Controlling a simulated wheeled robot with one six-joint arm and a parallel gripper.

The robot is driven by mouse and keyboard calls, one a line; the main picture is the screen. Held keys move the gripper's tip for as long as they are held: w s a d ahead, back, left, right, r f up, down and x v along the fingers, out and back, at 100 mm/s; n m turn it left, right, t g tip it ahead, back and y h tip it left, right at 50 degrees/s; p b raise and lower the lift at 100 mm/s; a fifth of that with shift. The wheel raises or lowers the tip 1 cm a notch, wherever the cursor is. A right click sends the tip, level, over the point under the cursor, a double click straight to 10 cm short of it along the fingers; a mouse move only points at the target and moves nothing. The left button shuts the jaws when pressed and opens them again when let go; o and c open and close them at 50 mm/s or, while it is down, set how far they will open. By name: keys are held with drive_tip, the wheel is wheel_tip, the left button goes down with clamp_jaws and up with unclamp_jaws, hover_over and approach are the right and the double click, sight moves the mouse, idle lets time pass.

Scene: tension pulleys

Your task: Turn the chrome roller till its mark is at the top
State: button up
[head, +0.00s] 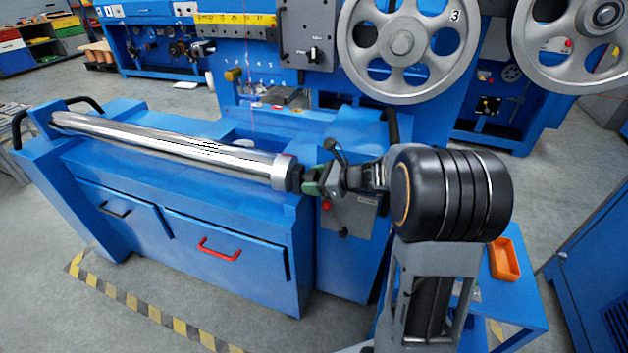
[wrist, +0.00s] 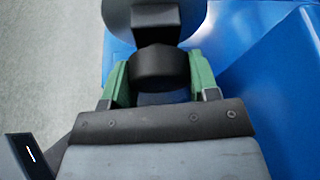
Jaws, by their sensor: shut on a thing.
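The chrome roller (head: 170,142) lies lengthwise along the top of the blue bench, with a wider grey collar (head: 284,173) at its right end. My gripper (head: 309,181) is at that right end, its green fingers close against the collar. In the wrist view the two green fingers of my gripper (wrist: 159,75) are shut on a black knob-like end piece (wrist: 158,68), one finger on each side. A grey round face, likely the collar, shows behind it at the top. Thin dark lines run along the roller; I cannot tell whether any is the mark.
The blue bench (head: 140,185) has drawers with a black and a red handle (head: 218,250). A control panel with a red button (head: 326,206) is just below my gripper. Large spoked wheels (head: 408,45) stand behind. An orange tray (head: 504,259) is at the right. Floor in front is clear.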

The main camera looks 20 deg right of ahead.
drive_tip(key=shift+c, duration=1.1)
drive_tip(key=f+n+b, duration=0.1)
drive_tip(key=b, duration=0.3)
drive_tip(key=shift+t, duration=0.3)
drive_tip(key=n+t+b, duration=0.1)
drive_tip(key=n+b, duration=0.1)
drive_tip(key=b, duration=0.2)
drive_tip(key=shift+r+h, duration=0.1)
drive_tip(key=shift+h, duration=0.3)
drive_tip(key=shift+r+n+t+b, duration=0.3)
drive_tip(key=shift+r+n+b, duration=0.1)
drive_tip(key=shift+b, duration=0.15)
drive_tip(key=o, duration=0.9)
drive_tip(key=shift+d, duration=0.1)
